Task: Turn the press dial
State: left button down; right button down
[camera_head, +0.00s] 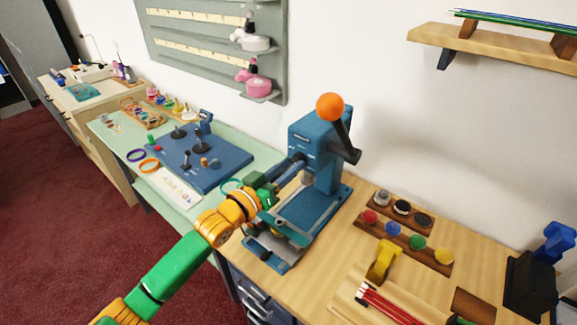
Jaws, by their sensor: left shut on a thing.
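The blue press (317,150) stands on the wooden counter, with an orange ball (330,106) on its dark lever and a flat blue base below. My left arm, green and orange, comes in from the bottom left. My left gripper (279,184) is at the left side of the press head, above its base, and is shut on the press dial. The dial itself is mostly hidden by the gripper, so its angle cannot be told. A small grey round part (307,178) shows under the head. My right gripper is not in view.
A wooden rack with coloured round pots (405,238), a yellow tool (383,262) and a tray of red sticks (385,305) lie right of the press. A wall shelf (490,45) hangs at the upper right.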

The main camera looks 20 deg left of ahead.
pick_arm(q)
jog(key=m, duration=0.4)
jog(key=shift+r+m+p, duration=0.1)
jog(key=shift+m+p, duration=0.2)
jog(key=shift+m, duration=2)
jog(key=c, duration=0.5)
grip_release()
jog(key=shift+w, duration=0.1)
jog(key=b+v, duration=0.1)
jog(key=v, duration=0.6)
jog(key=shift+b, duration=0.3)
